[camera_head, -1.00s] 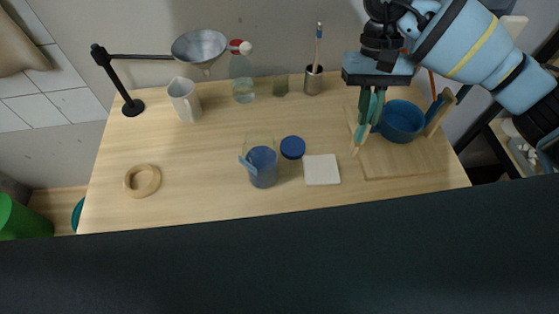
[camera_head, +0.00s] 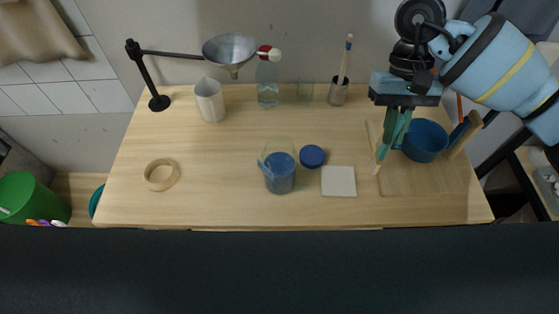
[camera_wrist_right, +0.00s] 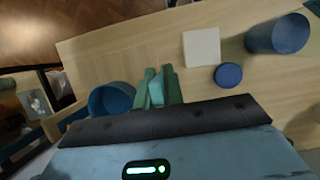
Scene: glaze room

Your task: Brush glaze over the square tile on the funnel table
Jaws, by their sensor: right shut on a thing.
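The square tile (camera_head: 339,181) is white and lies flat near the table's front edge; it also shows in the right wrist view (camera_wrist_right: 202,47). Left of it stands a clear jar of blue glaze (camera_head: 279,180) with a light blue strip at its rim. A round blue lid (camera_head: 312,156) lies between them. My right gripper (camera_head: 394,142) is above the wooden board, right of the tile and apart from it. My left gripper is out of view.
A blue bowl (camera_head: 425,140) and a wooden stand are close right of my right gripper on the board (camera_head: 430,182). A funnel (camera_head: 229,48) on a black stand, a pitcher (camera_head: 210,100), a bottle (camera_head: 267,85) and a brush cup (camera_head: 338,93) line the back. A wooden ring (camera_head: 161,174) lies left.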

